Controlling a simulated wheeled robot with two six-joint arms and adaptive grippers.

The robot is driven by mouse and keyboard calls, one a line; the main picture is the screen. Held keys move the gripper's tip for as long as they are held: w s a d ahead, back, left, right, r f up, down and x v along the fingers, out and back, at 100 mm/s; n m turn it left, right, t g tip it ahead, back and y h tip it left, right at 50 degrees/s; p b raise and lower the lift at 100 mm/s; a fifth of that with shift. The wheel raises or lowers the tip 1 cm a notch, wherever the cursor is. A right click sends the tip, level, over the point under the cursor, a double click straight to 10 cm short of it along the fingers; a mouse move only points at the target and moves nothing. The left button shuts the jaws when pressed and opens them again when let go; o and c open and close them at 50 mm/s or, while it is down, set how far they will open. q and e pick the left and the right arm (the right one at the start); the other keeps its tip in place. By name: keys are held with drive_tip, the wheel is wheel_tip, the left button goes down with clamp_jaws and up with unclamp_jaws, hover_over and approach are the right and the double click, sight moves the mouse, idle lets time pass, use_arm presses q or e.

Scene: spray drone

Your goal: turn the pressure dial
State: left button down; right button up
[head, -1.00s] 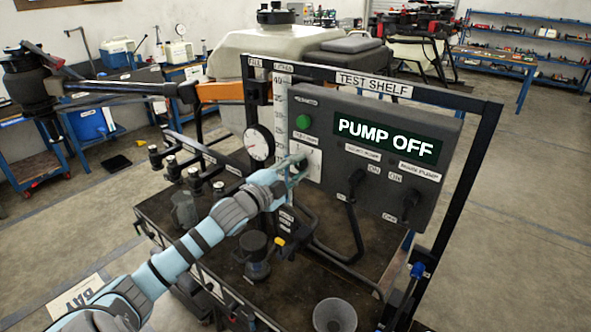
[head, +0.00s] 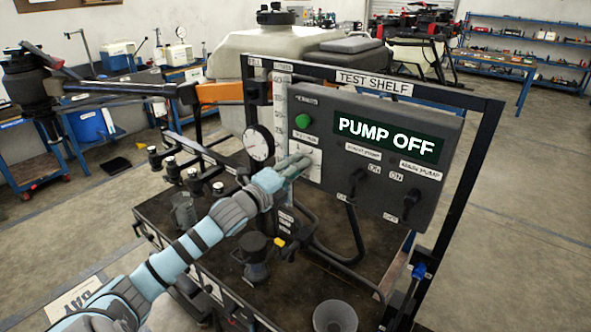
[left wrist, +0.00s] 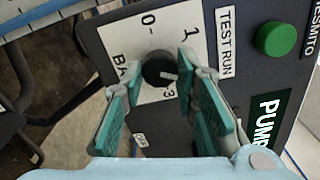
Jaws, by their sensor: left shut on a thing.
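The pressure dial is a black round knob (left wrist: 160,70) on a white scale plate marked 0, 1, 3 and BAR, seen in the left wrist view. The plate (head: 310,160) also shows in the head view, on the left part of the dark panel. My left gripper (left wrist: 155,85) is at the knob with a finger on each side, shut on it. In the head view the left gripper (head: 291,168) reaches the plate and hides most of the knob. My right gripper is not in view.
The dark panel (head: 385,195) carries a green button (head: 303,121), a PUMP OFF display (head: 388,141) and two black switches. A pressure gauge (head: 259,143) stands left of the plate. A grey cup (head: 335,316) and a dark jug (head: 255,255) stand on the bench.

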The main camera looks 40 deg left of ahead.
use_arm(q)
drive_tip(key=shift+r, duration=0.2)
drive_tip(key=c, duration=1.5)
unclamp_jaws()
drive_tip(key=shift+o, duration=1.1)
drive_tip(key=shift+w+a+f, duration=0.1)
drive_tip(key=shift+f, duration=0.1)
